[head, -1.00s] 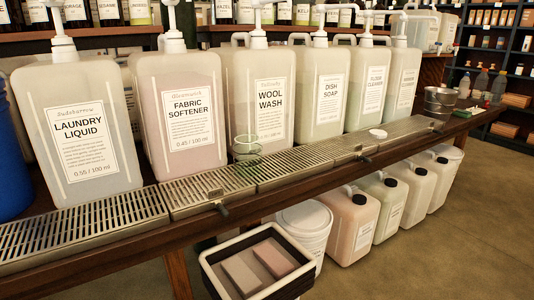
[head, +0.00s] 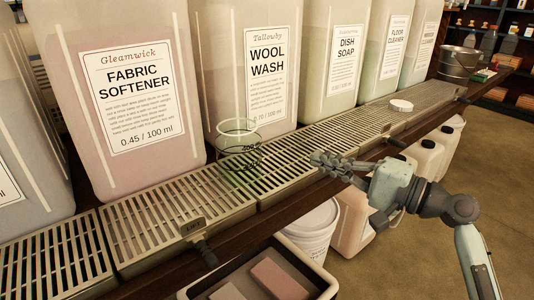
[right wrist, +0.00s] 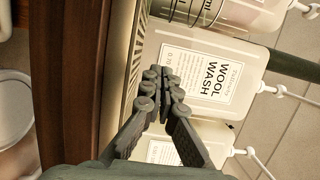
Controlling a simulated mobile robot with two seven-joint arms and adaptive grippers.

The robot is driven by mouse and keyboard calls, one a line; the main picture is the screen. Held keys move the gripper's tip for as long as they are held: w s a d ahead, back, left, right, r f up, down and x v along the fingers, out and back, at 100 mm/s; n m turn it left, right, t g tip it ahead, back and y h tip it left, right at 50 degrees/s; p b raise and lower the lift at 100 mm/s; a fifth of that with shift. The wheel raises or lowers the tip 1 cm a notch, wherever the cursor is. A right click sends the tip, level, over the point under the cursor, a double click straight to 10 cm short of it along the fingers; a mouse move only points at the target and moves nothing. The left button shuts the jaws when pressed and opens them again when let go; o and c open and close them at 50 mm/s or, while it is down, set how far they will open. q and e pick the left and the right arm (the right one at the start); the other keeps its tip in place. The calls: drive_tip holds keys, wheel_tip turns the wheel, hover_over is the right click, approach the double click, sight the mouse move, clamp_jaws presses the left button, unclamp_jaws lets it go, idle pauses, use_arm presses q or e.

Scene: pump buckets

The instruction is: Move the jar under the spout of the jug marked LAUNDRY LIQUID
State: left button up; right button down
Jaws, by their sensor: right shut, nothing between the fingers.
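The jar (head: 240,150) is clear, green-tinted glass with dark markings. It stands upright and open on the slatted metal drip tray (head: 175,205), in front of the WOOL WASH jug (head: 275,35) and right of the FABRIC SOFTENER jug (head: 130,175). Part of the jar also shows at the top of the right wrist view (right wrist: 196,12). The jug at the left edge (head: 30,150), left of FABRIC SOFTENER, is the LAUNDRY LIQUID one; its label is mostly cut off and its spout is out of view. My right gripper (head: 318,160) is shut and empty, right of the jar and apart from it. My left gripper is not in view.
More jugs, DISH SOAP (head: 330,85) and FLOOR CLEANER (head: 382,75), stand to the right. A white lid (head: 401,106) lies on the tray, with a metal bucket (head: 458,65) beyond. A bin with two bars (head: 325,285) is below.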

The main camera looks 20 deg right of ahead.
sight(272, 169)
drive_tip(key=p+x, duration=0.1)
drive_tip(key=x, duration=0.7)
drive_tip(key=shift+w+a, duration=0.25)
drive_tip(key=shift+w, duration=0.1)
drive_tip(key=shift+s+a, duration=0.35)
drive_tip(key=shift+a, duration=0.25)
drive_tip(key=shift+s+a, duration=0.3)
drive_tip(key=shift+a, duration=0.25)
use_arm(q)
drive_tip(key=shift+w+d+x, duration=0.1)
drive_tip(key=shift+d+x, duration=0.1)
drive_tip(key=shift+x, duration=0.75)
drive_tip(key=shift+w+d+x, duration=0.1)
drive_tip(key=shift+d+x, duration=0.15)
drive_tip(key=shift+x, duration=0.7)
use_arm(e)
drive_tip(key=shift+s+a+f, duration=0.15)
drive_tip(key=shift+s+a, duration=0.05)
drive_tip(key=shift+a, duration=0.4)
use_arm(q)
drive_tip(key=shift+p, duration=0.3)
